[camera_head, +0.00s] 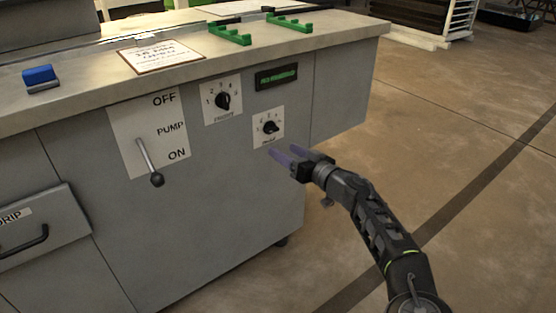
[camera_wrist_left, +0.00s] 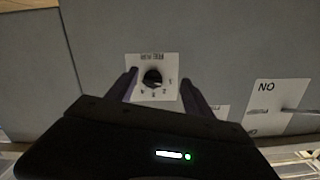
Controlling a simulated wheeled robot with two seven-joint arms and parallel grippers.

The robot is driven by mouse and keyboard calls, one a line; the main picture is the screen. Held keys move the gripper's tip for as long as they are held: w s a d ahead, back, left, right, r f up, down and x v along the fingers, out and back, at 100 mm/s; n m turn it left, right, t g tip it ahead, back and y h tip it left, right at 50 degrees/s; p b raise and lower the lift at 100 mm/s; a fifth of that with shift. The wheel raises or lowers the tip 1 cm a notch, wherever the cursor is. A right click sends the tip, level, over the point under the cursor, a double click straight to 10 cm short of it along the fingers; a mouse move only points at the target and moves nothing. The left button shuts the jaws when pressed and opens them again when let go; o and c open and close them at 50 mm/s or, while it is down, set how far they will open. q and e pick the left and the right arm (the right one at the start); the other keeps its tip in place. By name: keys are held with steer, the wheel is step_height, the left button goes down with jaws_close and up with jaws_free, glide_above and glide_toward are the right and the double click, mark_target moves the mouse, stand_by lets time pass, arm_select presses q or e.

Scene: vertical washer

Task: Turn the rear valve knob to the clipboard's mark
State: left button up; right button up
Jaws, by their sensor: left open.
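Two black valve knobs sit on white number plates on the grey cabinet front. The upper-left knob (camera_head: 222,101) is apart from my gripper. The lower-right knob (camera_head: 270,127) is just beyond my left gripper (camera_head: 277,155). My left gripper is open, its purple fingers reaching toward the panel. In the left wrist view, upside down, this knob (camera_wrist_left: 152,78) shows between the fingertips (camera_wrist_left: 160,80), with a gap to both sides. My right gripper is out of view.
A pump lever (camera_head: 150,165) sticks out left of the knobs. A dark display (camera_head: 276,76) with green text is above the lower knob. Green brackets (camera_head: 230,34) and a blue block (camera_head: 39,76) are on the counter.

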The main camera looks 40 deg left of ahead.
mark_target(274, 129)
arm_select(q)
steer(key=d+r, duration=0.1)
steer(key=w+d+r, duration=0.1)
steer(key=r, duration=0.1)
steer(key=shift+n+t+y, duration=0.3)
steer(key=shift+t, duration=0.1)
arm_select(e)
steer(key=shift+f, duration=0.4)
arm_select(q)
steer(key=b+x, duration=0.2)
steer(key=x, duration=0.4)
steer(key=shift+a+f, duration=0.15)
steer(key=shift+a, duration=0.15)
steer(key=shift+w+a, duration=0.3)
steer(key=shift+a, duration=0.3)
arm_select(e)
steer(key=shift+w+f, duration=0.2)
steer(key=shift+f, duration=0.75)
arm_select(q)
steer(key=shift+c, duration=0.6)
jaws_close()
